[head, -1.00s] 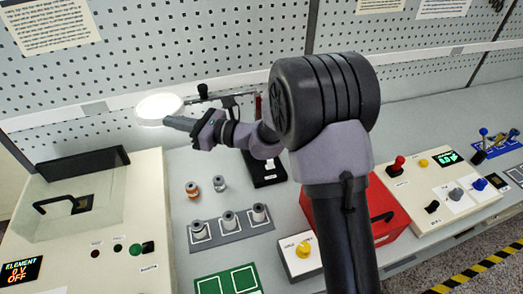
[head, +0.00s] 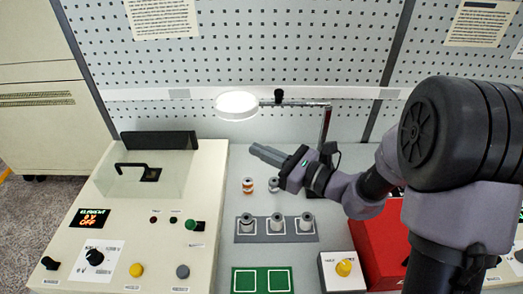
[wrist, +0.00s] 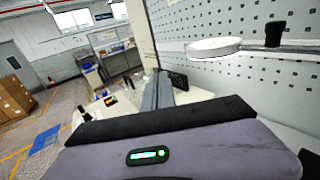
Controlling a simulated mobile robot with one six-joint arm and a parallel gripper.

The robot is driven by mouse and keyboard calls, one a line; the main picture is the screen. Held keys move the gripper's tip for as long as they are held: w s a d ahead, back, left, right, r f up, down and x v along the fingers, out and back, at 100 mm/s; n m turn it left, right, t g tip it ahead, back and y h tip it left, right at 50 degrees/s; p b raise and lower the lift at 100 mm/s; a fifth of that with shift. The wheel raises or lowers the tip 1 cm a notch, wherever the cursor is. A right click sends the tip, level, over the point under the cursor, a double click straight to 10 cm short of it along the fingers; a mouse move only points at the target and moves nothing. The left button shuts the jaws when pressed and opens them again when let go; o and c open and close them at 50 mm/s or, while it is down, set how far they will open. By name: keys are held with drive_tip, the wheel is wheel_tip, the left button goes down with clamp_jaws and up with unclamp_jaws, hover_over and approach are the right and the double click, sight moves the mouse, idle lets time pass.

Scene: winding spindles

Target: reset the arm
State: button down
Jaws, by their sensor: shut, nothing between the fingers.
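My gripper (head: 266,155) is in the middle of the head view, raised above the bench and pointing left. Its fingers are shut together with nothing between them. The shut fingers also show in the wrist view (wrist: 158,90), pointing away over the bench. The lit round lamp (head: 238,105) is above and left of the fingertips in the head view. Two small spindles, one with an orange band (head: 247,186), stand on the bench below the gripper. A grey tray (head: 242,238) with three grey spindles is nearer.
A cream machine (head: 75,220) with a clear cover, knobs and a display reading "ELEMENT 0 V OFF" stands at the left. A green mat (head: 262,291), a box with a yellow button (head: 328,272) and a red box (head: 375,247) are in front. A perforated wall (head: 330,45) bounds the back.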

idle(0.4)
drive_tip(key=s+n+g+h+b, duration=0.3)
drive_tip(key=s+n+g+h, duration=0.3)
drive_tip(key=s+n, duration=0.9)
drive_tip(key=s+d+f+n+t+h+b, duration=0.1)
drive_tip(key=s+d+n+h, duration=0.1)
drive_tip(key=s+d+h, duration=0.2)
drive_tip(key=s+d+f+n+t+h+b, duration=0.1)
drive_tip(key=s+d+n+t+h, duration=0.1)
drive_tip(key=d, duration=0.8)
drive_tip(key=s+h, duration=0.1)
drive_tip(key=s, duration=0.1)
drive_tip(key=shift+s+d+f+h, duration=0.15)
drive_tip(key=shift+s+d+h, duration=0.15)
drive_tip(key=shift+s+h, duration=0.1)
